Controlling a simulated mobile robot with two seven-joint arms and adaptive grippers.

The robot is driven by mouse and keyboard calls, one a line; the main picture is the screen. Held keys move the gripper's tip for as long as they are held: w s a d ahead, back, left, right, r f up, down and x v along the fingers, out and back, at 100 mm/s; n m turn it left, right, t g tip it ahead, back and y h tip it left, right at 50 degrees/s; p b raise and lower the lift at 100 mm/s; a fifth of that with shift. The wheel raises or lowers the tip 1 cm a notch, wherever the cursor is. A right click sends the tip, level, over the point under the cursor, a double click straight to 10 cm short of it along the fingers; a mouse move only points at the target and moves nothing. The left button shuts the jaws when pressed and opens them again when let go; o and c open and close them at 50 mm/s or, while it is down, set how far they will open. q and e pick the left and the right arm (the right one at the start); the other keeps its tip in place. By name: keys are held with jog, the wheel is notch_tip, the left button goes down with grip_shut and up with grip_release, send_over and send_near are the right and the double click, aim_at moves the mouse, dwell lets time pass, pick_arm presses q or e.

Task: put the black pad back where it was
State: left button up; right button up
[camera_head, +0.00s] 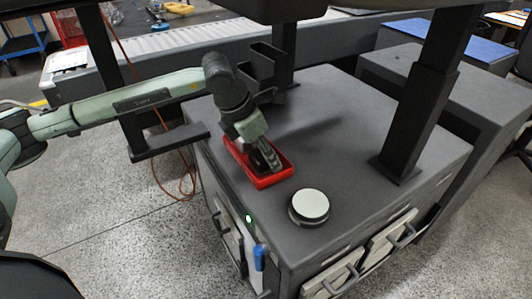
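My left arm reaches in from the left. Its gripper (268,162) points down into a small red tray (264,183) on the grey cabinet top. The fingertips are low inside the tray, near its right side. The fingers are small and dark here, so I cannot tell whether they are open or shut, or whether they hold anything. The tray's inside looks dark, and I cannot make out the black pad as a separate thing. My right gripper is not in view.
A round disc with a pale top and dark side (309,206) stands on the cabinet top (345,150), right of the tray. A dark upright post (422,95) stands at the right. A blue marker-like object (259,257) is on the cabinet's front. The top between tray and post is clear.

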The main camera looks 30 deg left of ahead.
pick_arm(q)
jog(key=o, duration=0.8)
jog(key=v, duration=1.2)
jog(key=shift+a, duration=0.1)
